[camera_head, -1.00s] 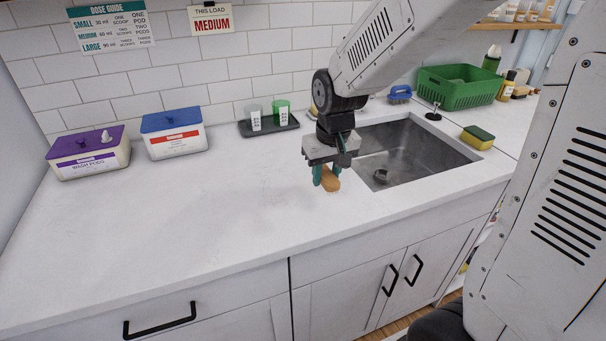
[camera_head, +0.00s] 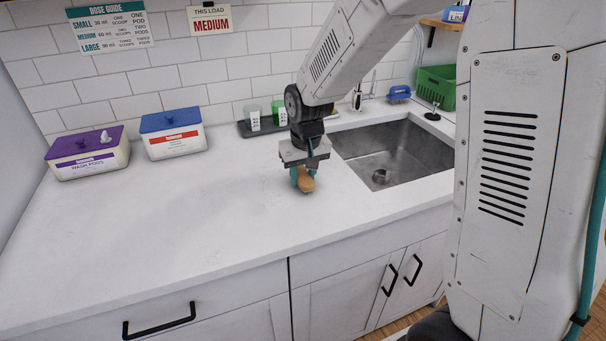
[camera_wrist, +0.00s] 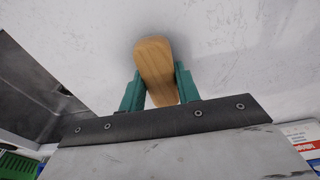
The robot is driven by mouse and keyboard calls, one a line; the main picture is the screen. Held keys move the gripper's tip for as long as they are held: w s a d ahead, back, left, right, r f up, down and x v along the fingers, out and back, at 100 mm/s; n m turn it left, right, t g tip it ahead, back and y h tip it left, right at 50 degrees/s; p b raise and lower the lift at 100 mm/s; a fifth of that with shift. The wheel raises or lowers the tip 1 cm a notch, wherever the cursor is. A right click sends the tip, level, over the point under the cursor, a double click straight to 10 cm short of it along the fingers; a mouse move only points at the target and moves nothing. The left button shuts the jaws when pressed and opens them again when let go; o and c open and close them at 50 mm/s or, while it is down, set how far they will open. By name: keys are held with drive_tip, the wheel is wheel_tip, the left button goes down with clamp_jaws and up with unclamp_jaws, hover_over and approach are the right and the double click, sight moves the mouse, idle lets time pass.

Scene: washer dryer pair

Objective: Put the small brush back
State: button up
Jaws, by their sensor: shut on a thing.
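The small brush (camera_head: 307,184) shows as a tan wooden body between the green fingers of my gripper (camera_head: 302,180). In the wrist view the brush (camera_wrist: 156,68) is a rounded wooden block, and my gripper (camera_wrist: 158,90) has one finger against each side of it. The gripper is shut on the brush and points down over the white counter (camera_head: 190,215), left of the sink. Any bristles are hidden beneath the wood. I cannot tell whether the brush touches the counter.
The steel sink (camera_head: 392,154) lies right of my gripper. Behind stand a dark tray (camera_head: 246,131) with two cups, a blue brush (camera_head: 399,93) and a green basket (camera_head: 436,86). A blue-lidded box (camera_head: 174,134) and a purple-lidded box (camera_head: 88,153) stand at left. The front counter is clear.

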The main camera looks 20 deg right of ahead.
sight(306, 179)
drive_tip(key=o, duration=0.9)
wheel_tip(306, 179, up, 12)
drive_tip(key=s, duration=0.2)
drive_tip(key=s+d+r, duration=0.1)
drive_tip(key=s, duration=0.8)
drive_tip(key=s+d+r, duration=0.1)
drive_tip(key=s, duration=0.8)
drive_tip(key=s+d+r, duration=0.1)
drive_tip(key=s, duration=0.9)
drive_tip(key=shift+r, duration=0.1)
drive_tip(key=shift+w, duration=0.1)
